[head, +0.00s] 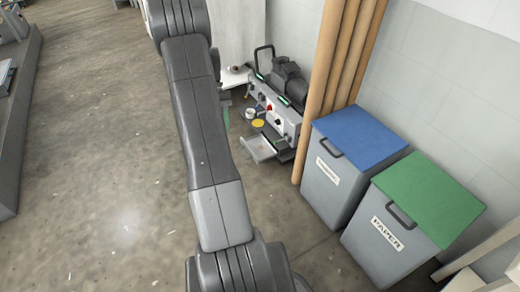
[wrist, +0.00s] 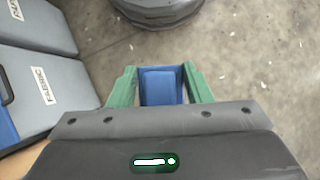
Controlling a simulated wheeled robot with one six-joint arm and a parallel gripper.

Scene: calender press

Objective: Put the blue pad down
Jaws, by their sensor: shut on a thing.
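In the wrist view, the blue pad (wrist: 160,87) sits between the two green fingers of my gripper (wrist: 159,70). The gripper is shut on it, with a finger on each side. Bare concrete floor shows beyond the pad. In the head view my arm hides the pad and most of the gripper; only a thin green sliver shows beside the arm.
A blue-lidded bin (head: 360,137) and a green-lidded bin marked PAPER (head: 428,200) stand at the right. Tall brown tubes (head: 340,80) lean behind them. A small grey machine (head: 285,120) with a red button stands beside the tubes. The floor at left is largely clear.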

